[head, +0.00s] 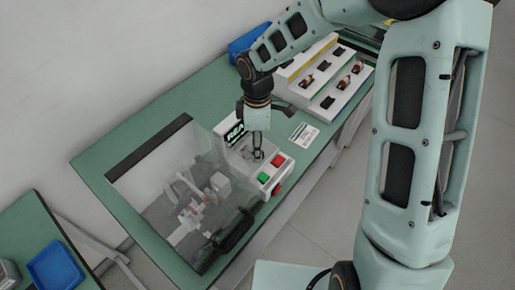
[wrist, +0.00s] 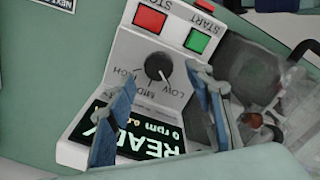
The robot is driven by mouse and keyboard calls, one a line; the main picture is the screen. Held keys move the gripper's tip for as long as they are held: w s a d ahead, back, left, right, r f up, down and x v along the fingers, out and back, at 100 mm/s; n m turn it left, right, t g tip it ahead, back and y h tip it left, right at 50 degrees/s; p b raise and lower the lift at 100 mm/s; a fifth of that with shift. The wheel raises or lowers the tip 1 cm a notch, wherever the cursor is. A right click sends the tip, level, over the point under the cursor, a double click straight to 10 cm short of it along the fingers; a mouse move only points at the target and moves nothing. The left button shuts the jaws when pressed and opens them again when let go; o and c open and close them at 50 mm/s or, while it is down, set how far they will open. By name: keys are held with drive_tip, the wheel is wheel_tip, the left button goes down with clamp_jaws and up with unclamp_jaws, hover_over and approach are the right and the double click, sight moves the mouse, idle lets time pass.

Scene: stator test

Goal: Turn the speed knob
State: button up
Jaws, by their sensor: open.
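The speed knob (wrist: 158,67) is a dark round dial on the white control box (wrist: 121,62). Labels LOW, MID and HIGH stand around it, and its white pointer mark is toward the LOW side. My gripper (wrist: 168,90) is open, with a blue-faced finger on either side of the knob's line, and nothing is between them. Whether the fingers touch the panel cannot be told. In the head view my gripper (head: 257,155) points down over the control box, hiding the knob. The display (wrist: 135,132) reads READY and 0 rpm.
The red STOP button (wrist: 150,18) and green START button (wrist: 197,41) sit close to the knob. A transparent cover (head: 150,180) with a black handle (head: 232,232) encloses a fixture beside the box. Stepped racks of parts (head: 335,85) stand at the back right.

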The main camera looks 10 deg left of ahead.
drive_tip(key=shift+f, duration=1.5)
drive_tip(key=shift+c, duration=0.3)
drive_tip(key=c, duration=1.1)
drive_tip(key=shift+w, duration=0.1)
drive_tip(key=m+b, duration=0.3)
drive_tip(key=m, duration=0.1)
drive_tip(key=shift+f+m, duration=0.15)
drive_tip(key=shift+m, duration=0.15)
drive_tip(key=m+b, duration=0.3)
drive_tip(key=m, duration=0.2)
